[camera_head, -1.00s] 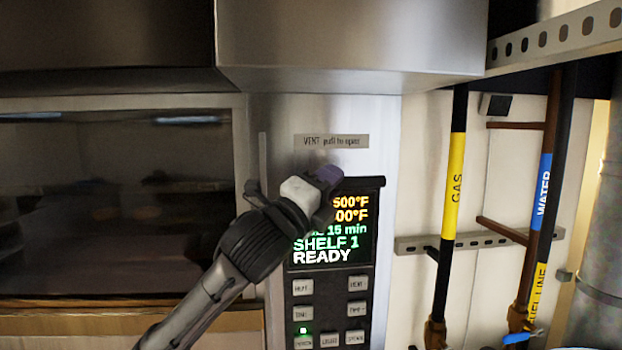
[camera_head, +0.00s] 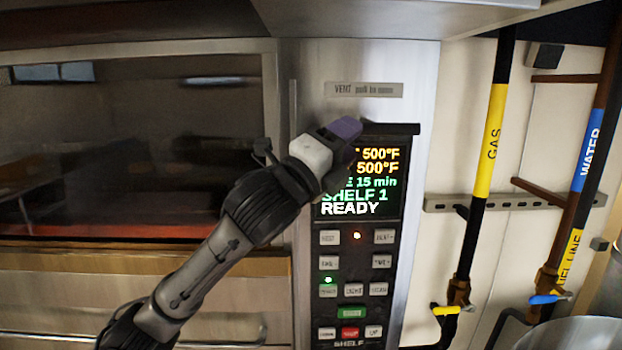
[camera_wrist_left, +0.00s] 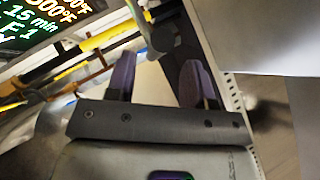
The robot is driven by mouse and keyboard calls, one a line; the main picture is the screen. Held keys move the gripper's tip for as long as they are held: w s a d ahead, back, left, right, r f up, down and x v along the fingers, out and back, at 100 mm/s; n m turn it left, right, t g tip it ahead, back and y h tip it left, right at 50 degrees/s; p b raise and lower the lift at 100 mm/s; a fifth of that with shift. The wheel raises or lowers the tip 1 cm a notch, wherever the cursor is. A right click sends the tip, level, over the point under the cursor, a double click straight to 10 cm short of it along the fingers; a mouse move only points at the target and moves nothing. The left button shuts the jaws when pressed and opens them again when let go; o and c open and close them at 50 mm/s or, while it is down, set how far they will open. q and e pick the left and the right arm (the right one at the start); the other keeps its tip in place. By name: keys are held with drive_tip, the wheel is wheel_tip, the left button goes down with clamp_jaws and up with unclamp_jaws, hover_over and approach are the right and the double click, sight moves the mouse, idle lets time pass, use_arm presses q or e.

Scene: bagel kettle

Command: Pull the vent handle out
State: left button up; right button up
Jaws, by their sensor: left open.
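The label reading VENT, pull to open (camera_head: 365,89) is on the steel front above the control panel. I cannot make out the vent handle clearly in the head view; my left gripper covers the area below the label. My left gripper (camera_head: 345,131) has purple fingertips just below the label, over the display's top left corner. In the left wrist view its two purple fingers (camera_wrist_left: 158,76) stand apart. A grey piece (camera_wrist_left: 156,38) shows beyond and between them; I cannot tell whether it is the handle or whether the fingers touch it. My right gripper is not in view.
The lit display (camera_head: 362,190) reads SHELF 1 READY, with buttons below it. An oven window (camera_head: 120,150) is at the left. A yellow-banded GAS pipe (camera_head: 490,140) and a WATER pipe (camera_head: 588,150) stand at the right. A steel hood edge overhangs above.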

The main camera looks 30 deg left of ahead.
use_arm(q)
drive_tip(key=b+v, duration=0.3)
drive_tip(key=v, duration=0.6)
drive_tip(key=shift+s, duration=0.25)
